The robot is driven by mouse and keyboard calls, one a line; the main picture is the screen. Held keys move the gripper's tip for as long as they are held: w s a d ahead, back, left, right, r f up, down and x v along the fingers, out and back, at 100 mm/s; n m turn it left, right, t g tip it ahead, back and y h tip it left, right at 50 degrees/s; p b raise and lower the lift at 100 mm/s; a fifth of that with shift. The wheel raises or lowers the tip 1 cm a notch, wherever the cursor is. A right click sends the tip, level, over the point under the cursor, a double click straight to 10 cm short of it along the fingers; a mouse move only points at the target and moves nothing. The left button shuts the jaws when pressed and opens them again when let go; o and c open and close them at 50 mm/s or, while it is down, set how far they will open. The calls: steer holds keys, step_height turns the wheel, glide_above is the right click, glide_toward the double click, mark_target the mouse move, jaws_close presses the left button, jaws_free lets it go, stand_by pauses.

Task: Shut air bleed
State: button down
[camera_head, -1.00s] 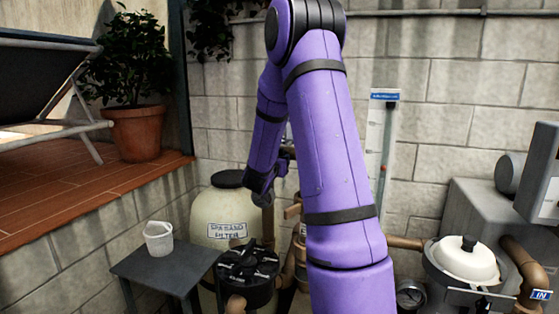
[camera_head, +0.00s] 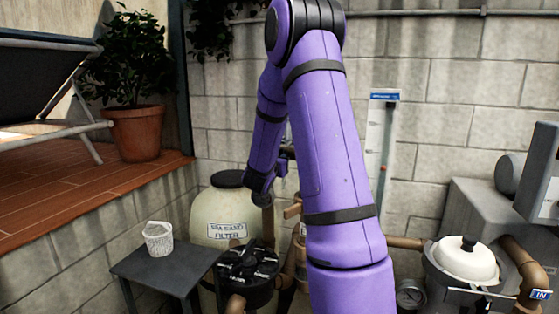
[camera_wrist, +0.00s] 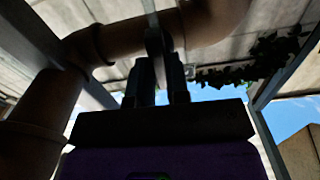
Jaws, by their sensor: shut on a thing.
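My gripper (camera_wrist: 160,88) shows in the wrist view with its two dark fingers close together, shut on a thin dark piece (camera_wrist: 153,42) at the underside of a brown pipe (camera_wrist: 115,42). This piece seems to be the air bleed's handle, but it is too dark to tell its shape or how far it is turned. In the head view my purple arm hides the fingertips and the air bleed. My wrist there is close to the right side of the cream sand filter (camera_head: 222,205).
A white basket (camera_head: 158,239) rests on a small grey table (camera_head: 165,268) at the left. A pump pot with a white lid (camera_head: 466,260) and a gauge (camera_head: 410,294) are at the right. A block wall stands close behind.

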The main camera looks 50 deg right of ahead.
steer(key=m, duration=1.8)
steer(key=c, duration=1)
jaws_free()
steer(key=shift+a, duration=0.1)
steer(key=v, duration=0.7)
